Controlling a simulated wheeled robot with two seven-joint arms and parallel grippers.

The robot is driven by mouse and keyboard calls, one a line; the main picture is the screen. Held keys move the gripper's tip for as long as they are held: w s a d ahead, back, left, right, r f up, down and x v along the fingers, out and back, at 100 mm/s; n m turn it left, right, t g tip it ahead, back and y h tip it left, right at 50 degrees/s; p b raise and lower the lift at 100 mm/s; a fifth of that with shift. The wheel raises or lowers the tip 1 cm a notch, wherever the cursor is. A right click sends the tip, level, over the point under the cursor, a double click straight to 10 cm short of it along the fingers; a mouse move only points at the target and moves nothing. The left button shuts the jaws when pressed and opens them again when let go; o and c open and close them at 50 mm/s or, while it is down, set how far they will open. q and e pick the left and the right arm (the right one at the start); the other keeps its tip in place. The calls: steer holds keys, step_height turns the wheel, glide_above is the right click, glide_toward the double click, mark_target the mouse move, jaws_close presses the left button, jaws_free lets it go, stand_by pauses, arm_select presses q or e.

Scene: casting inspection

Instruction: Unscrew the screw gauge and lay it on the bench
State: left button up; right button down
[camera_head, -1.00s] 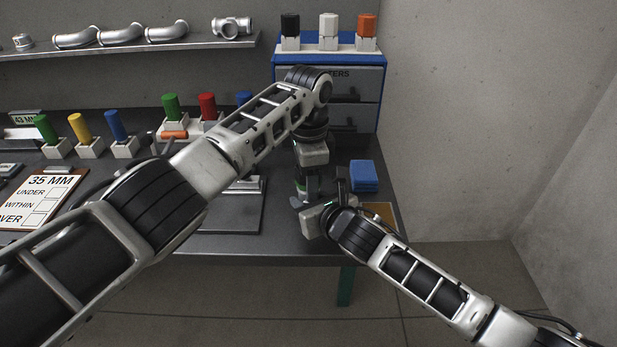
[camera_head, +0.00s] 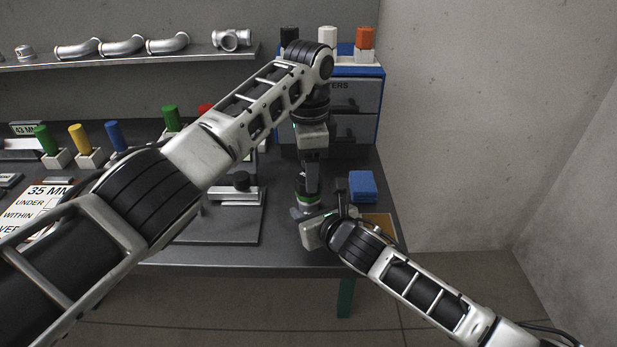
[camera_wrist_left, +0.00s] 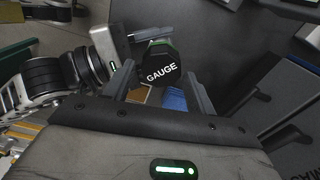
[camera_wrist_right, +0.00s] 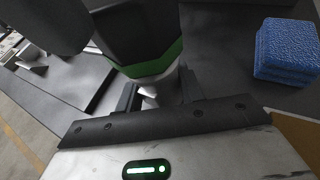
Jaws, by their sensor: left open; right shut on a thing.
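The screw gauge (camera_head: 307,198) has a green band and a black end that reads GAUGE in the left wrist view (camera_wrist_left: 161,68). It stands upright, with its green band also in the right wrist view (camera_wrist_right: 150,66). My left gripper (camera_head: 311,182) is open just above the gauge, its fingers pointing down either side of the cap in its wrist view. My right gripper (camera_wrist_right: 155,95) is shut on a silver metal casting (camera_wrist_right: 149,93) under the gauge, near the bench's front edge. The casting is mostly hidden, and so is the thread between it and the gauge.
The dark bench (camera_head: 280,255) has a blue stacked pad (camera_head: 363,186) right of the gauge and a brown board (camera_head: 380,222) at its right edge. A plate with a stand (camera_head: 235,215) is to the left. A blue drawer cabinet (camera_head: 376,110) stands behind.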

arm_select(q)
step_height(320, 180, up, 2)
steer(key=shift+r+m, duration=0.1)
steer(key=shift+m, duration=0.6)
arm_select(e)
steer(key=shift+f, duration=0.1)
arm_select(q)
steer(key=shift+f, duration=4.05)
arm_select(e)
steer(key=shift+s+a, duration=0.1)
arm_select(q)
steer(key=c, duration=0.8)
steer(key=o, duration=1.1)
steer(key=shift+r, duration=2.4)
steer(key=c, duration=0.3)
step_height(320, 180, up, 3)
steer(key=shift+a+r, duration=0.15)
steer(key=shift+f, duration=4)
